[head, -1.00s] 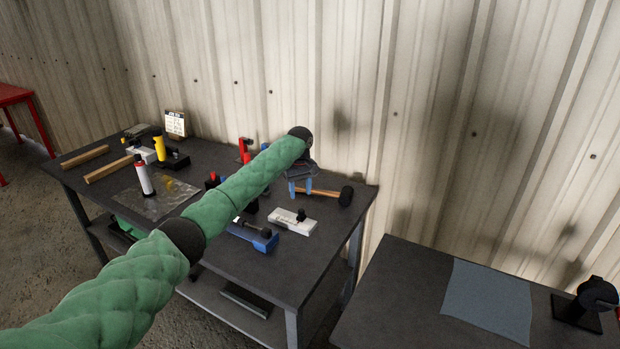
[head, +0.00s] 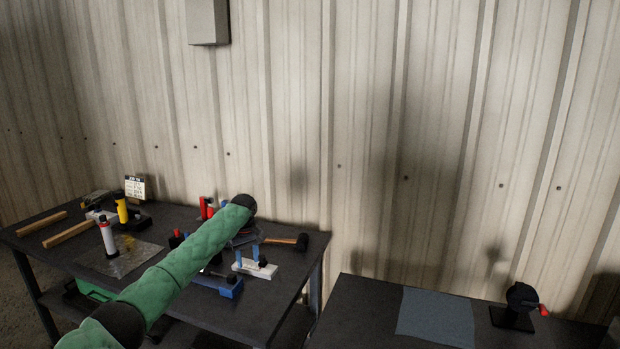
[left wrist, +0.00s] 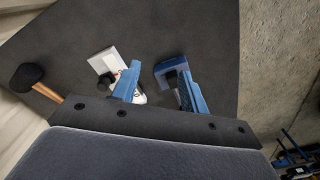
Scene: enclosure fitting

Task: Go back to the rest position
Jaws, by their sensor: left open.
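My left arm, in a green padded sleeve, reaches over the dark workbench (head: 180,318) in the head view. My left gripper (head: 250,257) is above the bench's right part, its blue fingers pointing down. In the left wrist view the two fingers (left wrist: 160,85) stand apart with nothing held between them. A white block with a black knob (head: 262,270) lies below and just beside the fingers, and it also shows in the left wrist view (left wrist: 103,62). My right gripper is out of view.
A mallet (head: 301,242) lies at the bench's back right. Wooden bars (head: 70,233), a white-and-red bottle (head: 107,238) and a yellow-handled tool (head: 122,209) are at left. A second table at right holds a blue-grey mat (head: 437,315) and a black stand (head: 512,318).

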